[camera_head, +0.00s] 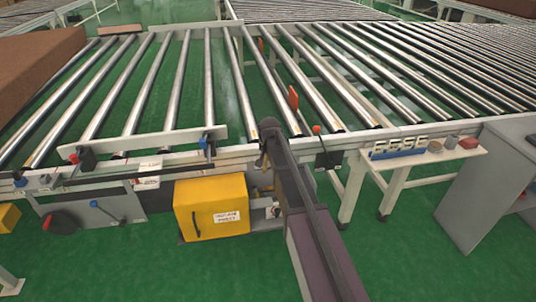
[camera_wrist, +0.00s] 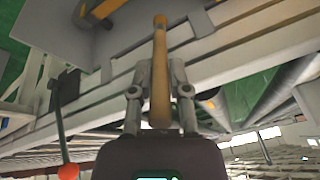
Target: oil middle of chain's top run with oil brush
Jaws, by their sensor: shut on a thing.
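In the wrist view, my gripper (camera_wrist: 160,92) is shut on the tan wooden handle of the oil brush (camera_wrist: 160,62), with one finger on each side. The handle stretches away from the palm, and no bristles can be made out. In the head view, the end of my arm (camera_head: 272,135) is over the conveyor's front rail, right of the yellow box (camera_head: 211,207); the fingers and brush cannot be made out there. The chain cannot be picked out in either view. A curved orange and dark part (camera_wrist: 103,10) shows at the top left of the wrist view.
The roller conveyor (camera_head: 240,75) fills the back. A black switch box (camera_head: 328,159) with a red-knobbed lever (camera_head: 316,130) is just right of my arm. A side shelf (camera_head: 425,157) holds small blue items. A brown mattress (camera_head: 35,65) lies at left. Green floor is open in front.

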